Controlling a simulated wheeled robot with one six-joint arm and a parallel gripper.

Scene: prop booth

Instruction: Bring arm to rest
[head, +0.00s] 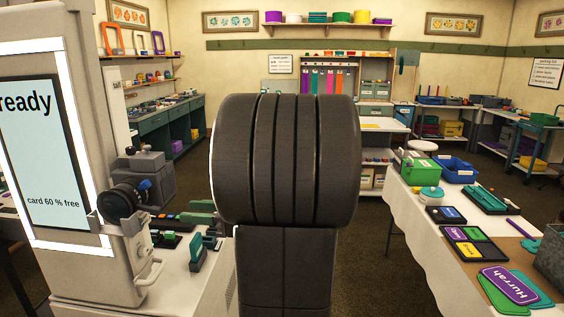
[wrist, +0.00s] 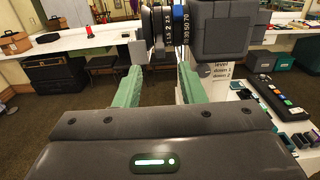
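My gripper (wrist: 160,72) shows in the wrist view with its two green fingers well apart and nothing held between them. A dark camera lens with numbered rings (wrist: 165,20) is beyond the fingertips, at the top of that view; I cannot tell how close it is. In the head view my arm's dark grey links fill the middle and hide what is behind them. I cannot make out my gripper in that view.
At left stands a white booth with a lit screen (head: 30,140) reading "ready". A white-clothed table (head: 425,225) at right bears a green bin (head: 419,172), a blue bin (head: 456,169) and a purple sign (head: 509,286). Carpet shows between. A black case (wrist: 54,76) stands far left in the wrist view.

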